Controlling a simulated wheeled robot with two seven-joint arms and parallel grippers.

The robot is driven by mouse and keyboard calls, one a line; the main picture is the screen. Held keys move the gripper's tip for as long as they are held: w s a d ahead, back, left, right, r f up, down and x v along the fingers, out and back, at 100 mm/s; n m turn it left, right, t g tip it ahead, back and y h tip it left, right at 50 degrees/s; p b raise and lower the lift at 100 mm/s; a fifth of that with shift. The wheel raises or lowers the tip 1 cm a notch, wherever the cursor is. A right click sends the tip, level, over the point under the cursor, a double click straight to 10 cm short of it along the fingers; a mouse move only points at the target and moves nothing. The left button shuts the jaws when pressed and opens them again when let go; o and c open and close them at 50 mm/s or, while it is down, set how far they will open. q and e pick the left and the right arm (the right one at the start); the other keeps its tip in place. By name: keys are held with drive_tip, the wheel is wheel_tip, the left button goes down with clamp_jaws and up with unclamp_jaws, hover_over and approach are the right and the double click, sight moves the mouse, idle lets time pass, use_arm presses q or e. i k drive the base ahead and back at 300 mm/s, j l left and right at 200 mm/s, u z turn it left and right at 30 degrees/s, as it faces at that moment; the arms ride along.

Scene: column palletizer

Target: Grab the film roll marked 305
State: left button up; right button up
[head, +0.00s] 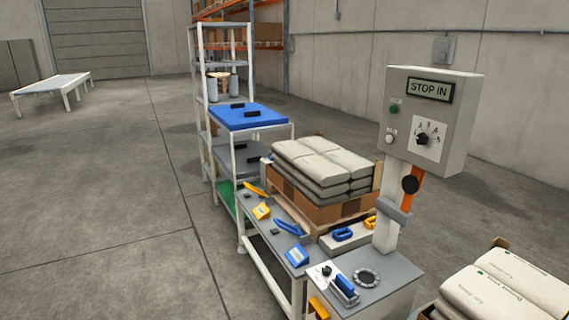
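Two grey upright cylinders that look like film rolls stand on a shelf of the tall rack, the left one (212,88) and the right one (234,84). A small brown item (222,78) sits between them. They are far off and small, and I cannot read any number on them, so I cannot tell which is marked 305. Neither of my grippers shows in the head view.
The metal rack (201,110) has a blue-topped shelf (250,117) in front. A bench (262,228) holds yellow and blue tools. A control post (425,120) reads "STOP IN". Bagged pallets (325,165) stand behind. The floor (110,190) at left is clear.

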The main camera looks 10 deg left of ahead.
sight(212, 91)
drive_tip(key=i+j+u, duration=0.25)
drive_tip(key=u, duration=0.15)
drive_tip(key=i+j+u, duration=0.1)
drive_tip(key=i+u, duration=0.3)
drive_tip(key=i+j+u, duration=0.1)
drive_tip(key=u, duration=0.35)
drive_tip(key=i+u, duration=0.1)
drive_tip(key=i, duration=0.8)
drive_tip(key=i+l+u, duration=0.1)
drive_tip(key=i, duration=0.8)
drive_tip(key=i+j+u, duration=0.1)
drive_tip(key=i+u, duration=0.25)
drive_tip(key=i, duration=0.5)
drive_tip(key=i+l+u, duration=0.15)
drive_tip(key=i+u, duration=0.25)
drive_tip(key=i, duration=0.45)
drive_tip(key=i+j+z, duration=0.1)
drive_tip(key=i+z, duration=0.25)
drive_tip(key=i+j+z, duration=0.3)
drive_tip(key=i, duration=0.15)
drive_tip(key=i+j+z, duration=0.15)
drive_tip(key=i+z, duration=0.2)
